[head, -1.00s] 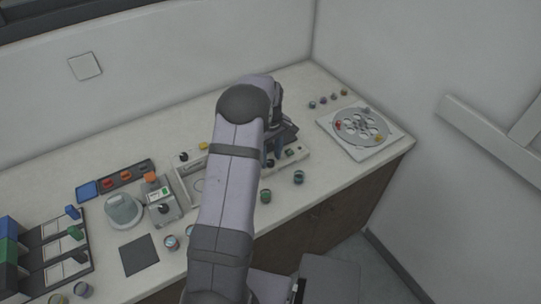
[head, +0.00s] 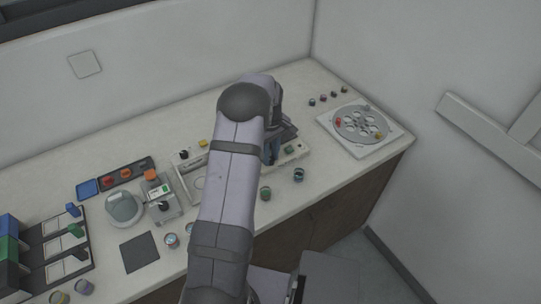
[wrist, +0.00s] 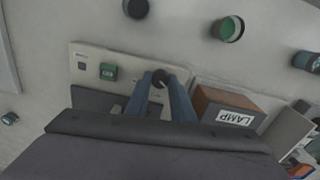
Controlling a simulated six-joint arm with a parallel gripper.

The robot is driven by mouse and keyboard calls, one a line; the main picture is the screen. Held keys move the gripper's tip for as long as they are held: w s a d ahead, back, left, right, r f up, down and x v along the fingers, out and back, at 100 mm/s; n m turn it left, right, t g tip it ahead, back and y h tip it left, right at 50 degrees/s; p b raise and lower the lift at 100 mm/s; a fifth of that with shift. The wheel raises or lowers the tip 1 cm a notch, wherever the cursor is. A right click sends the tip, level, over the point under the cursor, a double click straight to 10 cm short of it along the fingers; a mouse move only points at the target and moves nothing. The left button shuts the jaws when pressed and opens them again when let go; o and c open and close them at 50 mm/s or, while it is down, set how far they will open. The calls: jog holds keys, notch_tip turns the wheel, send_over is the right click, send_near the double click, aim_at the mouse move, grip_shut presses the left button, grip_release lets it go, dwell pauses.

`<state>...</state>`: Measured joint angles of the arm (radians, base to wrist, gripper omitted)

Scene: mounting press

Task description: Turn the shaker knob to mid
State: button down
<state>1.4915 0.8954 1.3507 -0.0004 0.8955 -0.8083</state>
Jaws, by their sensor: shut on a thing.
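The black knob (wrist: 160,78) stands on a pale control panel (wrist: 88,55) in the wrist view. My gripper (wrist: 161,82) has its two blue fingers on either side of the knob and is shut on it. Any pointer mark on the knob is too small to read. A green button (wrist: 108,71) sits on the same panel, left of the knob. In the head view my gripper (head: 272,152) is down at the panel (head: 301,149), and my arm hides part of the device. The knob itself cannot be made out there.
A box marked LAMP (wrist: 230,108) stands close beside the fingers. Jars (head: 265,194) and (head: 299,175) stand near the bench's front edge. A round holed plate (head: 361,124) lies at the right. Another device with a black knob (head: 164,206) is at the left.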

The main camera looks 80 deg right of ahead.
aim_at(271, 159)
jog(key=m+b, duration=0.1)
jog(key=m, duration=1)
jog(key=shift+r+b, duration=0.1)
jog(key=shift+b, duration=0.25)
jog(key=shift+m, duration=0.3)
jog(key=c, duration=1.5)
grip_release()
jog(key=shift+c, duration=0.2)
jog(key=shift+r+b, duration=1.15)
jog(key=shift+r, duration=2.5)
